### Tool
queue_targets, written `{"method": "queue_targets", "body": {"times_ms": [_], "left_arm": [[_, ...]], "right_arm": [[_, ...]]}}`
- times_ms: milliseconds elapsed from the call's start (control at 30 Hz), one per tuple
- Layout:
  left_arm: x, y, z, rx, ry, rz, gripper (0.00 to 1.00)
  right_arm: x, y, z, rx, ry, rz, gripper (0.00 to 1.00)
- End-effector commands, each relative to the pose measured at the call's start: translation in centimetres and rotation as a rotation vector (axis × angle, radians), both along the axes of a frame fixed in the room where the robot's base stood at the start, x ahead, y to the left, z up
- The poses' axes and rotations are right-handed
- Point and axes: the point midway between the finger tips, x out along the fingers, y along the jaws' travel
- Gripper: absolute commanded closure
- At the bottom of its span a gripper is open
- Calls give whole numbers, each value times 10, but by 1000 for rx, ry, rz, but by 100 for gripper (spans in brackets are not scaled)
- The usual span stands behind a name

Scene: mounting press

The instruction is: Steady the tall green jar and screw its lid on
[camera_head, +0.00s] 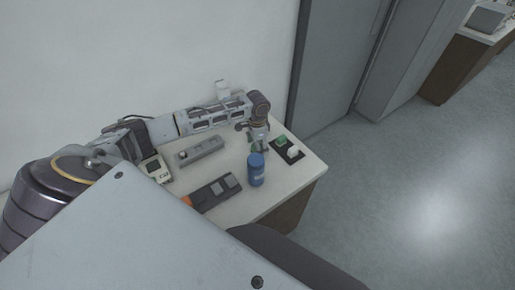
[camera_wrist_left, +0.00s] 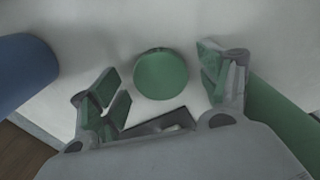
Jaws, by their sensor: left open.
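My left gripper (camera_head: 259,145) points down over the right part of the table. In the left wrist view its fingers (camera_wrist_left: 162,90) are spread wide and hold nothing. A round green top (camera_wrist_left: 161,74) lies between and just beyond the fingertips; I cannot tell whether it is a loose lid or the top of a jar. In the head view, a bit of green (camera_head: 254,147) shows under the gripper, mostly hidden. Another green body (camera_wrist_left: 284,112) shows at the right of the wrist view, partly behind a finger; I cannot tell what it is. My right gripper is out of view.
A blue jar (camera_head: 256,171) stands close to the gripper. A black mat (camera_head: 299,158) with a green piece (camera_head: 281,140) and a white piece (camera_head: 293,151) lies to the right. A grey device (camera_head: 200,151) and a dark panel (camera_head: 215,193) lie left. The table (camera_head: 312,168) ends just right of the mat.

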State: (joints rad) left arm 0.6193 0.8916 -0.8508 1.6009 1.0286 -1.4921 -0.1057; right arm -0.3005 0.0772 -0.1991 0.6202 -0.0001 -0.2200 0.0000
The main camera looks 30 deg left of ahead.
Motion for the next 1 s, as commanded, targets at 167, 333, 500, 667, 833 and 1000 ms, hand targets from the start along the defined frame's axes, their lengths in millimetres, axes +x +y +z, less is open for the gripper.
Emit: {"method": "queue_targets", "body": {"times_ms": [167, 333, 500, 667, 833, 1000], "left_arm": [[0, 0, 0, 0, 0, 0, 23], [0, 0, 0, 0, 0, 0, 23], [0, 0, 0, 0, 0, 0, 39], [0, 0, 0, 0, 0, 0, 59], [0, 0, 0, 0, 0, 0, 62], [0, 0, 1, 0, 0, 0, 62]], "right_arm": [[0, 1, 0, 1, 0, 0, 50], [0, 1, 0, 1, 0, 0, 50], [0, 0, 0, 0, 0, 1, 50], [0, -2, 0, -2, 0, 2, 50], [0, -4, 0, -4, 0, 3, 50], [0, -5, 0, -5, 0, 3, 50]]}}
